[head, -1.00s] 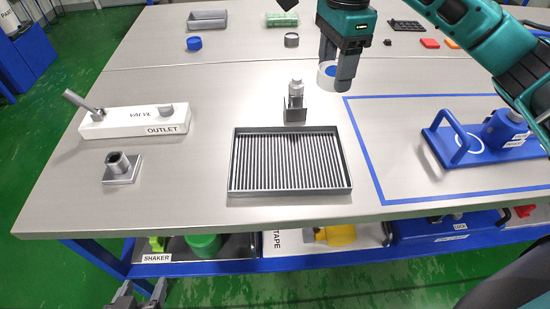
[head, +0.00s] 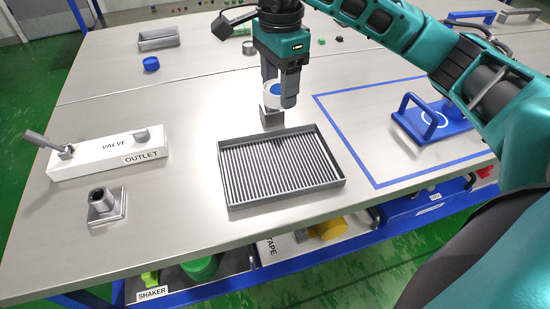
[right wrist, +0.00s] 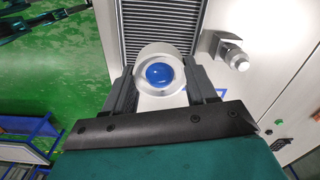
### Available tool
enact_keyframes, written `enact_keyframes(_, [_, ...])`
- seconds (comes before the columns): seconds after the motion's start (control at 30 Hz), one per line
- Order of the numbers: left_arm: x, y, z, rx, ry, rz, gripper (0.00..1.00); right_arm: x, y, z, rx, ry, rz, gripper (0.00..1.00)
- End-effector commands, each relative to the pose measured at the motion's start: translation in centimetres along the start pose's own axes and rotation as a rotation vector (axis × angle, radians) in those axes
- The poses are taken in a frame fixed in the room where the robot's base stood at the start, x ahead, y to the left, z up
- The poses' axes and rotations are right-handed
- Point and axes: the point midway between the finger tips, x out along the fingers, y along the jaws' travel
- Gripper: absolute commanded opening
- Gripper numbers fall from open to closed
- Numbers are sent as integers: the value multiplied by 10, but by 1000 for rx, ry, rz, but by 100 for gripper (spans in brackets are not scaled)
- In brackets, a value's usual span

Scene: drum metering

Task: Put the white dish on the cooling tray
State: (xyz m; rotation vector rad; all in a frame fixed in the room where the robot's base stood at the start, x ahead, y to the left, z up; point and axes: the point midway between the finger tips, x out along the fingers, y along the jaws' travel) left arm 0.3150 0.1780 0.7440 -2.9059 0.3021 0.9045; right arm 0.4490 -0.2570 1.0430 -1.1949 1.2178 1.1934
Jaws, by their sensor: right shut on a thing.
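The white dish (head: 270,87), with a round blue patch inside, is between the fingers of my right gripper (head: 278,98). The dish also shows between the fingers in the right wrist view (right wrist: 160,51). The cooling tray (head: 335,183) is a dark grey rectangular tray with a ribbed bed, and its bed looks empty. It shows beyond the dish in the right wrist view (right wrist: 122,42). My left gripper is out of view.
A small metal stand (head: 271,118) is behind the tray, partly covered by my right gripper. A white valve block (head: 100,158) and a metal socket (head: 106,207) are at the left. A blue handled fixture (head: 430,124) is at the right. A blue cap (head: 151,64) is farther back.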

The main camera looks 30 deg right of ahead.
Motion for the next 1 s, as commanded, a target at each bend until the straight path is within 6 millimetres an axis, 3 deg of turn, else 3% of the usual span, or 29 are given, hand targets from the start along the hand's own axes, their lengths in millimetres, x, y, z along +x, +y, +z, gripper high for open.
enact_keyframes(0.1, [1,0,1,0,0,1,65,35,2,0,1,1,8,26])
enact_keyframes(0.4, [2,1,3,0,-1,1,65,112,2,0,0,0,6,26])
enact_keyframes(0.5, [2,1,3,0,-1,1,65,128,1,0,1,1,4,26])
enact_keyframes(0.77, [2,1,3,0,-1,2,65,147,1,0,0,0,4,26])
enact_keyframes(1.0, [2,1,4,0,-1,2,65,180,1,0,1,1,3,26])
